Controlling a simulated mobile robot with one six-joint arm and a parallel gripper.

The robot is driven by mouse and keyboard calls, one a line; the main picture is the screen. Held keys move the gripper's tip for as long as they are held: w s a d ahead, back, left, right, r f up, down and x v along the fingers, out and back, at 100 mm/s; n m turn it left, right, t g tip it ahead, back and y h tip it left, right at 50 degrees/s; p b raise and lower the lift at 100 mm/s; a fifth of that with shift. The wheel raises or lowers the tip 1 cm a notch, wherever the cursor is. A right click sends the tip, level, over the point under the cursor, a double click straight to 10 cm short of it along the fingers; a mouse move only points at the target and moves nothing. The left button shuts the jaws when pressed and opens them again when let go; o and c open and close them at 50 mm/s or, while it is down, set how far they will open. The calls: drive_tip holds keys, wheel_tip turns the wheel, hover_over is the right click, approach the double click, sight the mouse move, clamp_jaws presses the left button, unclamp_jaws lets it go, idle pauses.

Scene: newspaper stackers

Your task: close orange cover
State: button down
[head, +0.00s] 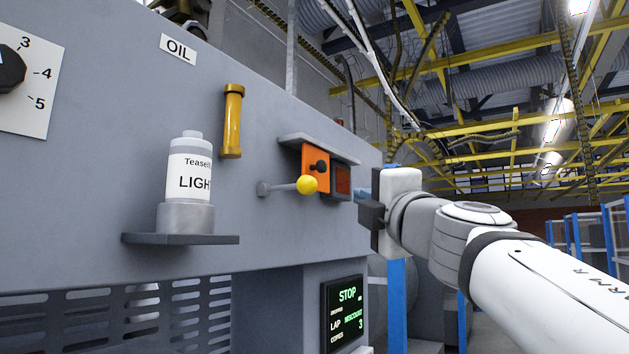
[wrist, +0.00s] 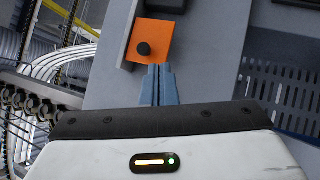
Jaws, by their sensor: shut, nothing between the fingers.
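The orange cover (head: 310,156) is a small flat plate with a black knob (head: 319,167), under a grey ledge on the machine's wall. A dark reddish recess (head: 342,180) shows uncovered just to its right. In the wrist view the orange cover (wrist: 158,40) and its knob (wrist: 143,48) lie just beyond my fingertips. My gripper (head: 361,194) is at the right of the cover and recess in the head view. Its blue fingers (wrist: 159,80) are shut together and empty. They appear apart from the knob, though the exact gap is hard to tell.
A lever with a yellow ball (head: 307,185) sticks out in front of the cover's lower left. A grey ledge (head: 318,149) overhangs the cover. A bottle (head: 189,180) stands on a shelf at left, below a yellow cylinder (head: 232,120). A screen (head: 344,315) is below.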

wheel_tip(320, 180, up, 3)
drive_tip(key=s+a+n+y, duration=0.1)
drive_tip(key=a+n+y, duration=0.1)
drive_tip(key=n, duration=0.1)
drive_tip(key=g+p, duration=0.1)
drive_tip(key=p, duration=0.2)
approach(309, 167)
drive_tip(key=shift+n, duration=0.3)
drive_tip(key=x, duration=0.4)
drive_tip(key=shift+w, duration=0.2)
